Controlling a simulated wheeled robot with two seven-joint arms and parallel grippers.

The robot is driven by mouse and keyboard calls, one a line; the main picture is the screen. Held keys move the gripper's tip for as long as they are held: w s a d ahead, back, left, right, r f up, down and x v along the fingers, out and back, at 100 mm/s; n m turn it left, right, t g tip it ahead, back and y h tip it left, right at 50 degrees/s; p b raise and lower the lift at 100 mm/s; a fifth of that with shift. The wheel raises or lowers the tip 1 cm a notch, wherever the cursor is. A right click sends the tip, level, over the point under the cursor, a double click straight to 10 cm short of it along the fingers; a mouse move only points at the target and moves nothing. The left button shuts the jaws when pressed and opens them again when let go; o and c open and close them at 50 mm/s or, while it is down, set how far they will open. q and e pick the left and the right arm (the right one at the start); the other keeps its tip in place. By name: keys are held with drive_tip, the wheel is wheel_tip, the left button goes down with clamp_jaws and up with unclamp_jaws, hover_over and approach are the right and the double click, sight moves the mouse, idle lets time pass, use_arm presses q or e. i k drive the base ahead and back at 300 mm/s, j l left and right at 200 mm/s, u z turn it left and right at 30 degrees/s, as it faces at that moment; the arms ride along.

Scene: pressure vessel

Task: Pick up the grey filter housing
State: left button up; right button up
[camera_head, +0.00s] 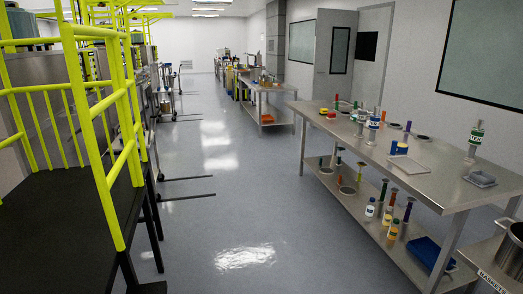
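I cannot pick out a grey filter housing with certainty in the head view. The near steel table (440,184) on the right carries small tools and bottles, several of them grey or metallic, but too small to identify. A tall grey piece with a green and white label (475,140) stands upright near the table's back edge. A similar labelled piece (373,128) stands farther along the table. Neither of my grippers is in view.
A yellow-railed black platform (60,215) fills the left. The grey floor (235,205) between is open, with thin cart legs (190,197) reaching in from the left. A farther table (265,87) stands ahead. A steel cart (490,255) is at the lower right.

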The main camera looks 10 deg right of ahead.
sight(361, 118)
drive_tip(key=i+l+z, duration=0.25)
drive_tip(key=i+l, duration=0.2)
drive_tip(key=i+l+z, duration=0.3)
drive_tip(key=i, duration=0.2)
drive_tip(key=i+l+z, duration=0.25)
drive_tip(key=i, duration=0.3)
drive_tip(key=i+l+z, duration=0.1)
drive_tip(key=i+z, duration=0.2)
drive_tip(key=i, duration=0.2)
